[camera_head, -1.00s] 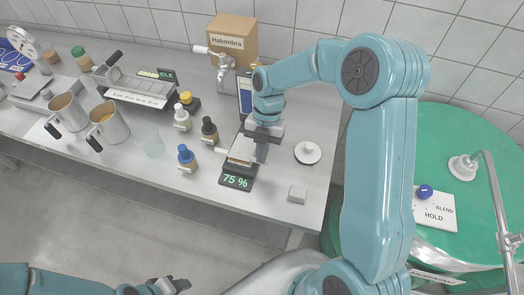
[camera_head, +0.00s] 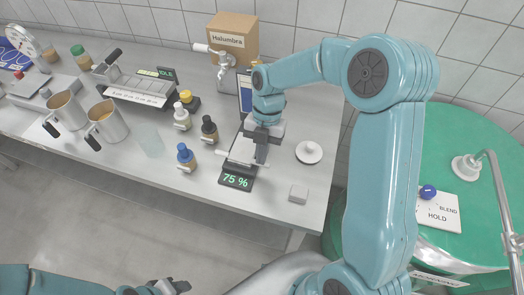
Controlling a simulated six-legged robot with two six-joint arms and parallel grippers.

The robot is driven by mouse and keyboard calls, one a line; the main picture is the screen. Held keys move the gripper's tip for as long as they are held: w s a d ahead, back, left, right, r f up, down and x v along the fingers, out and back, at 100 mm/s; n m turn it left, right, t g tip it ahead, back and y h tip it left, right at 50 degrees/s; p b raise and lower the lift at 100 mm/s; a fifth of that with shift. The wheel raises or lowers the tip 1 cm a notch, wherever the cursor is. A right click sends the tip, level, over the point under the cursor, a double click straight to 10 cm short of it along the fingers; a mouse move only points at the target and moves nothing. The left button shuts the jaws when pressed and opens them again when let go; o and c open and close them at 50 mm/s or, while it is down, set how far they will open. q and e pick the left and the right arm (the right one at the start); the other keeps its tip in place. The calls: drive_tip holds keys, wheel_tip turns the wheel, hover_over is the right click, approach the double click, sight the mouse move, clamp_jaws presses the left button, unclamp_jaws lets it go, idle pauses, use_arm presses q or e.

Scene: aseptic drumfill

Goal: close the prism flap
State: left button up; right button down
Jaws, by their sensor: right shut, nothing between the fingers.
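The prism instrument stands on the bench with a dark front display (camera_head: 237,181) reading 75 %. Its pale prism flap (camera_head: 243,151) lies over the body behind the display, with a white handle sticking out to the left. Whether the flap is fully down is too small to tell. My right gripper (camera_head: 261,158) points down at the flap's right side, shut and empty. Any contact with the flap cannot be made out. My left gripper (camera_head: 174,286) is low at the bottom edge, over the floor, away from the bench; its jaw state is unclear.
Dropper bottles (camera_head: 186,156) and a clear beaker (camera_head: 152,143) stand left of the instrument. A round white lid (camera_head: 309,152) and a small grey block (camera_head: 298,194) lie to the right. A Halumbra box (camera_head: 233,39) is behind. A green drum (camera_head: 470,150) stands right.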

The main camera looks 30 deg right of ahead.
drive_tip(key=v, duration=1.6)
drive_tip(key=shift+b, duration=0.45)
drive_tip(key=shift+r, duration=0.1)
